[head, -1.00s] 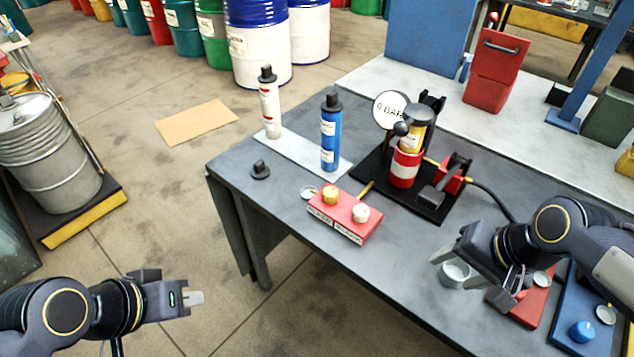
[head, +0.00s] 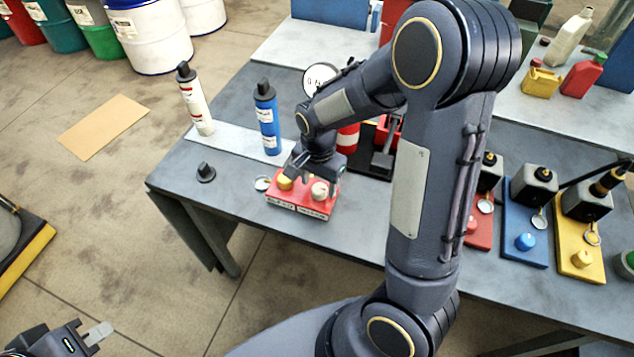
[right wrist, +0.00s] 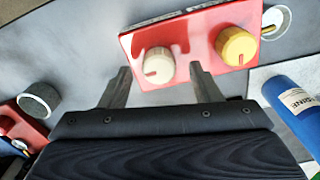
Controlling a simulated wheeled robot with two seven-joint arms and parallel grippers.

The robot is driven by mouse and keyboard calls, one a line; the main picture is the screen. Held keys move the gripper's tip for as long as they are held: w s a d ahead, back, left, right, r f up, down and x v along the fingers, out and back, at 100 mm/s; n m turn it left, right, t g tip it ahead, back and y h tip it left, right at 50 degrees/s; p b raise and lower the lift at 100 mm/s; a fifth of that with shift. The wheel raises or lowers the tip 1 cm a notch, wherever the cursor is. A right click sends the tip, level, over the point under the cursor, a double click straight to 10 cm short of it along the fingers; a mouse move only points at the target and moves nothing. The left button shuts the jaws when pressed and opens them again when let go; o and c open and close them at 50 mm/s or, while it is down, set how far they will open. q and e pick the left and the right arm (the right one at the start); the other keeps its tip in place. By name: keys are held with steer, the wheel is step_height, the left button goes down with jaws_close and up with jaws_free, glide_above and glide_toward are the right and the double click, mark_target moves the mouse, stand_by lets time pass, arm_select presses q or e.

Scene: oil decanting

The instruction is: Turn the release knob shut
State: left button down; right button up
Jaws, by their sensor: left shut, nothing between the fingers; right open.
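The red valve block (head: 300,206) sits on the table with a yellow knob (head: 284,183) and a cream knob (head: 320,191). Its front labels are too small to read, so I cannot tell which is the release knob. My right gripper (head: 312,178) is above the block. In the right wrist view, the right gripper (right wrist: 162,80) is open, with its fingertips on either side of the cream knob (right wrist: 158,65), whose marker line shows; contact is unclear. The yellow knob (right wrist: 236,46) is beside it. My left gripper (head: 100,333) is shut and empty at the lower left, off the table.
A blue bottle (head: 267,122) and a white bottle (head: 196,105) stand behind the block. A black cap (head: 205,172) lies left. The pump with its gauge (head: 318,78) is partly hidden by my right arm. Red, blue (head: 525,220) and yellow (head: 580,240) stations stand right.

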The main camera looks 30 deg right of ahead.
steer(key=shift+f, duration=0.65)
steer(key=c, duration=1)
